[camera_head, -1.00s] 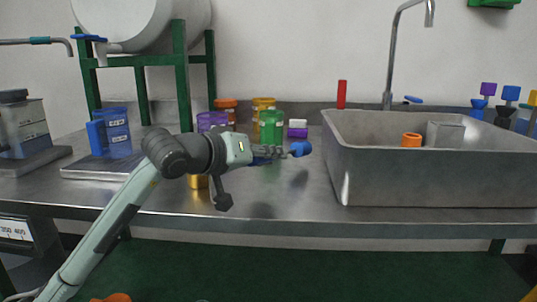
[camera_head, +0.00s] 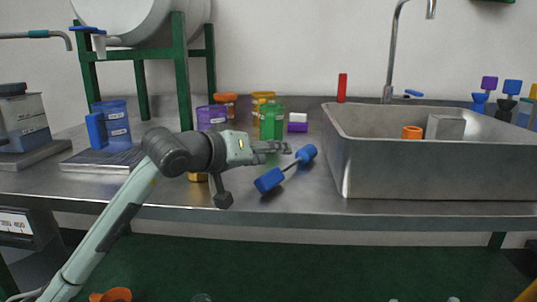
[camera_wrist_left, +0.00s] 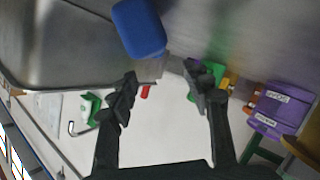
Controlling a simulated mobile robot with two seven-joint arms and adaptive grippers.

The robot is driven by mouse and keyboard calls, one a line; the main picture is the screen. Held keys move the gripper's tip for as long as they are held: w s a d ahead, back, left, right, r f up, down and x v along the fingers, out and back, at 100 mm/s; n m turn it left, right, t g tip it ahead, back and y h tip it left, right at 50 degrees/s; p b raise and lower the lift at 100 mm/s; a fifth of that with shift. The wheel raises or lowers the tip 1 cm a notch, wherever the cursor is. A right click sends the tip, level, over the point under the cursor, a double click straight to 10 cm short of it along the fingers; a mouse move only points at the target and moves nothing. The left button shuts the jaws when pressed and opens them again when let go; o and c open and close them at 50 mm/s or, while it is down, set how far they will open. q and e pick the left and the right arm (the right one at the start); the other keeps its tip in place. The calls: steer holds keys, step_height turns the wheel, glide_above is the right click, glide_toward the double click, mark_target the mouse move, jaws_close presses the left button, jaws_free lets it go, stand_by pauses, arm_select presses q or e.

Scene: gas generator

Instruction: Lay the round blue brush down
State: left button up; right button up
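The round blue brush (camera_head: 269,180) has two blue ends joined by a thin dark rod. In the head view it lies slanted at the steel counter, left of the sink, with its near end lower left and its far end upper right. My left gripper (camera_head: 286,147) is just above and left of its far end. In the left wrist view the fingers (camera_wrist_left: 162,88) are spread apart. One blue end of the brush (camera_wrist_left: 139,27) shows beyond them, with no finger clearly closed on it. Whether the brush touches a finger is unclear. My right gripper is not in view.
A steel sink (camera_head: 440,180) stands right of the brush. A green jar (camera_head: 271,122), a purple-and-white block (camera_head: 297,122) and a purple container (camera_head: 211,117) stand behind my gripper. The counter's front edge is close in front of the brush.

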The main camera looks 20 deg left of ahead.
arm_select(q)
steer(key=shift+s+a, duration=0.1)
steer(key=shift+s, duration=0.15)
steer(key=v, duration=1.1)
steer(key=shift+s+r, duration=0.15)
steer(key=shift+s, duration=0.05)
steer(key=shift+s, duration=0.1)
